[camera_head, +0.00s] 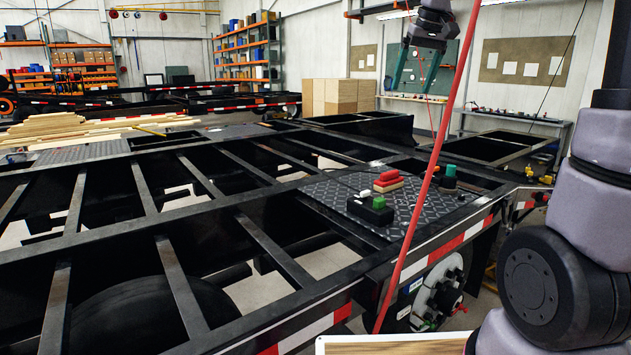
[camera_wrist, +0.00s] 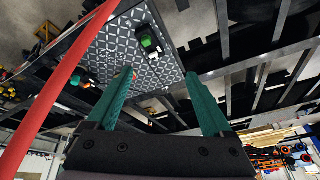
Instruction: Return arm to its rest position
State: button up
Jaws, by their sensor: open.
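My gripper (camera_head: 418,80) hangs at the top of the head view, above and beyond the trailer's patterned deck plate, with its two teal fingers apart. In the wrist view my gripper (camera_wrist: 158,74) shows both fingers spread with nothing held between them. The trailer frame (camera_head: 190,235), black with open crossbeams, fills the head view's lower half. The patterned plate (camera_wrist: 112,45) lies past the fingertips in the wrist view. My arm's grey and black links show at the right of the head view.
A long red line (camera_head: 436,150) slants across the head view. Lumber (camera_head: 75,130) and cardboard boxes (camera_head: 335,97) stand behind.

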jog(key=s+f+m+t, duration=0.1)
jog(key=s+f+m, duration=0.1)
jog(key=s, duration=0.9)
jog(key=s+d+f+m+t, duration=0.1)
jog(key=s+f+m+t, duration=0.1)
jog(key=s, duration=1)
jog(key=shift+s+d+f+m+y, duration=0.25)
jog(key=shift+f+m, duration=0.25)
jog(key=shift+f, duration=0.25)
